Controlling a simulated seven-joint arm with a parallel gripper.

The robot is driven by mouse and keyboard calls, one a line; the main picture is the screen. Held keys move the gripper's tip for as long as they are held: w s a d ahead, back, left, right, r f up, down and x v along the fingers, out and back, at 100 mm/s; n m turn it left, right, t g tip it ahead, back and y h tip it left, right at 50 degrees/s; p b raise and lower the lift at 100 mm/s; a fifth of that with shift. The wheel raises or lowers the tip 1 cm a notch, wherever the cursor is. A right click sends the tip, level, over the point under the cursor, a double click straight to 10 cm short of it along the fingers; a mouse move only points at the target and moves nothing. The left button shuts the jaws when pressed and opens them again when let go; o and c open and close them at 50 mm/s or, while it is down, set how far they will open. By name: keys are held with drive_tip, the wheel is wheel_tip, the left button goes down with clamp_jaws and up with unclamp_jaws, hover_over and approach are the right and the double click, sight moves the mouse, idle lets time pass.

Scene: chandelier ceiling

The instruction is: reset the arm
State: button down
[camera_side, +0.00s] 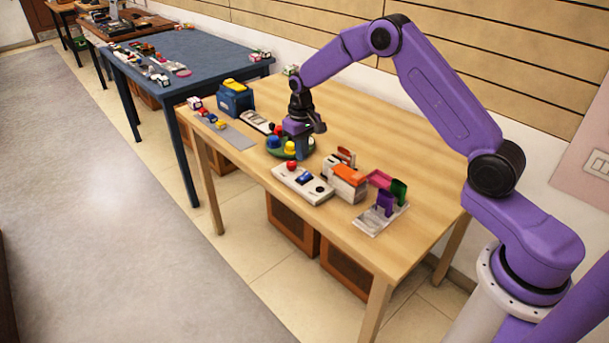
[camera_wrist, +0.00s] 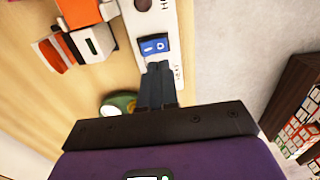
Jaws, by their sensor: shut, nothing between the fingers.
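My gripper (camera_side: 302,152) points down over the wooden table, beside and partly in front of a green round dish (camera_side: 283,154). The dish holds blue, yellow and red rounded pieces. In the wrist view my two dark fingers (camera_wrist: 157,70) are together with nothing between them. Their tips overlap the edge of the white panel (camera_wrist: 179,30) in that picture, next to its blue switch (camera_wrist: 153,46); I cannot tell whether they touch it. In the side view the white panel (camera_side: 316,195) lies in front of the gripper, with a red button (camera_side: 292,165) at its left end.
An orange and white box (camera_side: 348,180) stands right of the panel, with a rack of purple, green and pink pieces (camera_side: 367,222) beyond. A blue box (camera_side: 235,99) and small toy cars (camera_side: 196,104) are at the left. The table's back right is clear.

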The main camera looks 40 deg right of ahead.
drive_tip(key=shift+r, duration=0.25)
drive_tip(key=s+a+r+n, duration=0.3)
drive_tip(key=s+a+r, duration=0.3)
drive_tip(key=s, duration=0.4)
drive_tip(key=s+a+r+n, duration=0.3)
drive_tip(key=s+a+r, duration=0.25)
drive_tip(key=s, duration=0.45)
drive_tip(key=s+d+r+n, duration=0.1)
drive_tip(key=s+d+n, duration=0.1)
drive_tip(key=s, duration=0.9)
drive_tip(key=s+d+n, duration=0.3)
drive_tip(key=s+n, duration=0.1)
drive_tip(key=s, duration=0.7)
drive_tip(key=shift+s+r+n, duration=0.3)
drive_tip(key=shift+s+r, duration=0.05)
drive_tip(key=shift+r, duration=0.05)
